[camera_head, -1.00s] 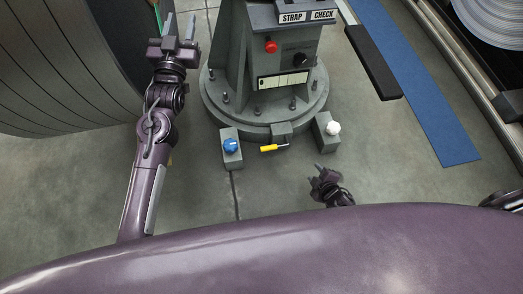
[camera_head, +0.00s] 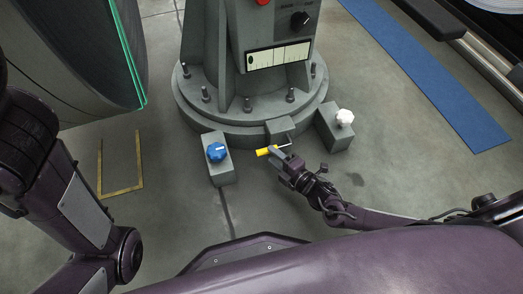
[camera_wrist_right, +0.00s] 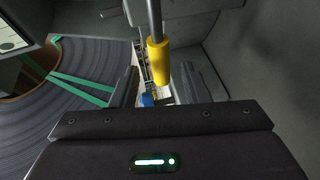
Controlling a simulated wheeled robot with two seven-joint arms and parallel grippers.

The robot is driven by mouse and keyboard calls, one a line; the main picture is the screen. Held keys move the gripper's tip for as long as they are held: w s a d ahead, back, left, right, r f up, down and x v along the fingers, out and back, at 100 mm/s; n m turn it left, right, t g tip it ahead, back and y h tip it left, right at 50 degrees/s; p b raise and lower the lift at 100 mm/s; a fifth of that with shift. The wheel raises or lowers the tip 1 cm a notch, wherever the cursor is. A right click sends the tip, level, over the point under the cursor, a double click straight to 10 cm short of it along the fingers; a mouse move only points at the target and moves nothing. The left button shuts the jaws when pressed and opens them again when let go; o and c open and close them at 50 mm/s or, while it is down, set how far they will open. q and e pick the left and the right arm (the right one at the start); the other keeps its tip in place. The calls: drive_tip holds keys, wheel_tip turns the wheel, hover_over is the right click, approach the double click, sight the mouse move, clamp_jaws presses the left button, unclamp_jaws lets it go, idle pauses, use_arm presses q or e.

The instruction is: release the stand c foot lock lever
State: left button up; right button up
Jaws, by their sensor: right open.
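The foot lock lever is a thin metal rod with a yellow grip (camera_head: 266,151), low at the front of the grey round stand base (camera_head: 232,128). My right gripper (camera_head: 284,156) is open right beside the lever in the head view, overlapping part of its rod. In the right wrist view, the yellow grip (camera_wrist_right: 158,62) hangs between the two spread fingers of the right gripper (camera_wrist_right: 158,88), nearer the right finger; I cannot tell whether they touch. My left arm shows at the left edge, but its gripper is out of view.
A block with a blue knob (camera_head: 216,152) stands left of the lever, and one with a white knob (camera_head: 344,117) stands right. A large strapped coil (camera_head: 75,50) is at the upper left. A blue floor mat (camera_head: 430,75) lies at the right. Floor in front is mostly clear.

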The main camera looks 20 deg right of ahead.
sight(265, 150)
drive_tip(key=b+x, duration=0.1)
drive_tip(key=x, duration=0.1)
drive_tip(key=b+x, duration=0.2)
drive_tip(key=x, duration=0.1)
drive_tip(key=shift+f, duration=0.25)
drive_tip(key=shift+w+a+r, duration=0.1)
drive_tip(key=shift+w+a, duration=0.1)
drive_tip(key=shift+w, duration=0.25)
drive_tip(key=shift+c, duration=0.3)
clamp_jaws()
